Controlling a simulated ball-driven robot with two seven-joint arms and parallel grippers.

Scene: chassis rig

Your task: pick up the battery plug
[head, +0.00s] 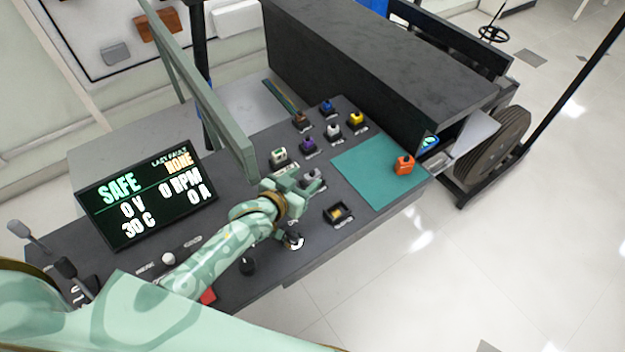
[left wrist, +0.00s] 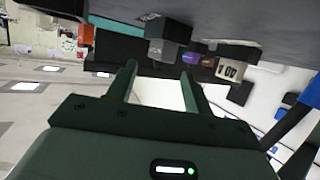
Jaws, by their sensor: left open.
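Several small coloured plugs stand on the dark console (head: 330,234); their labels are too small to read, so I cannot tell which is the battery plug. An orange plug (head: 404,165) sits on the teal mat (head: 368,172). A grey plug (head: 312,178) stands right by my left gripper (head: 300,183), partly hidden by it. In the left wrist view, my left gripper (left wrist: 158,85) is open with nothing between its fingers, and a grey block (left wrist: 165,38) shows just beyond the fingertips. My right gripper is not in view.
Purple (head: 309,146), white (head: 333,131), yellow (head: 355,118) and blue (head: 327,107) plugs stand behind the gripper. A display (head: 148,195) reading SAFE is at left. A square socket (head: 338,213) lies in front. A big dark box (head: 380,65) stands behind.

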